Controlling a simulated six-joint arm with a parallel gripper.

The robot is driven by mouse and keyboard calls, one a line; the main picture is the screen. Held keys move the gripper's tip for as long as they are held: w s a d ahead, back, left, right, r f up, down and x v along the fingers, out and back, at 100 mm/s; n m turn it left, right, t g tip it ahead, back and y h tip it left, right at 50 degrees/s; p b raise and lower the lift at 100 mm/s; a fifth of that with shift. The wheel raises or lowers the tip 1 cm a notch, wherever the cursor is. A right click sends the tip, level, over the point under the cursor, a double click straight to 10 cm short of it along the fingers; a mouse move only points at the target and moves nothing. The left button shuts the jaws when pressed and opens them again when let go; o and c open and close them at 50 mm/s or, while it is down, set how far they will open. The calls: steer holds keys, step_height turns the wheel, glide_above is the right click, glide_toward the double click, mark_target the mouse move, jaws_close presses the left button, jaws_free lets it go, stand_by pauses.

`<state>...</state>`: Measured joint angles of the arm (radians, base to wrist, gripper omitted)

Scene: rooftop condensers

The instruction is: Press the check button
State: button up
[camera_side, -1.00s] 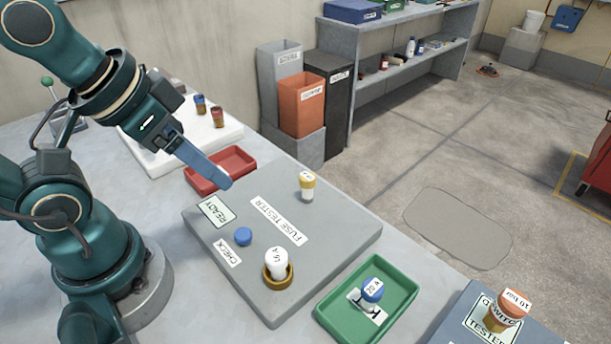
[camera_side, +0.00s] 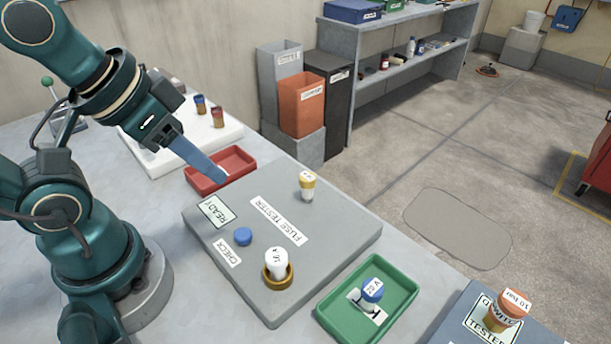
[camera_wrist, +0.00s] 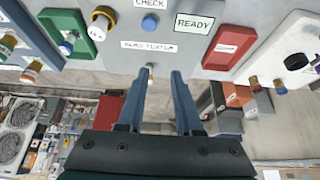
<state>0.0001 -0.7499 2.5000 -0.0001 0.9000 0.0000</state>
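The blue check button (camera_side: 243,236) sits on the grey fuse tester (camera_side: 330,222), beside the CHECK label (camera_side: 229,253). In the wrist view the button (camera_wrist: 150,22) is near the top, beyond the fingertips. A white-topped fuse (camera_side: 277,262) stands in the brass socket (camera_side: 279,281) on the tester. A READY panel (camera_side: 218,211) is at the tester's back left. My gripper (camera_side: 224,178) is above the tester's back left edge, apart from the button. The wrist view shows my gripper (camera_wrist: 160,76) with its two fingers apart and nothing held.
A yellow-and-white fuse (camera_side: 307,186) stands on the tester. A red tray (camera_side: 249,162) lies behind it. A green tray (camera_side: 397,305) holding a blue-topped fuse (camera_side: 373,291) is in front. Another tester (camera_side: 456,330) stands at lower right, bearing an orange-topped fuse (camera_side: 510,308).

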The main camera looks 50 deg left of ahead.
jaws_close()
stand_by(1.4)
